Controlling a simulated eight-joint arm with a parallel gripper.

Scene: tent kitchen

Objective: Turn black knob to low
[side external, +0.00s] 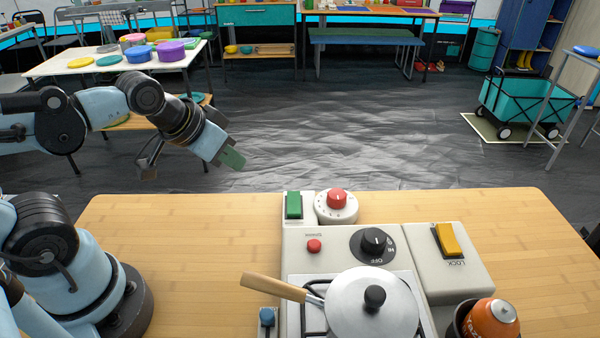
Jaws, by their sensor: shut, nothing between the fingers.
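The black knob (374,241) sits on a round dark dial on the light grey stove panel. "OFF" shows at the dial's near edge and "HI" at its right. A LOW mark and the knob's exact setting are too small to read. My gripper (232,160) is shut and empty, raised in the air at the upper left, beyond the table's far edge. It is well apart from the knob and touches nothing.
A lidded pan (372,305) stands in front of the knob, its wooden handle pointing left. Around the knob are a red button (314,246), red dial (337,199), green switch (293,205), yellow lock switch (448,239) and orange canister (492,319). The table's left part (190,240) is clear.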

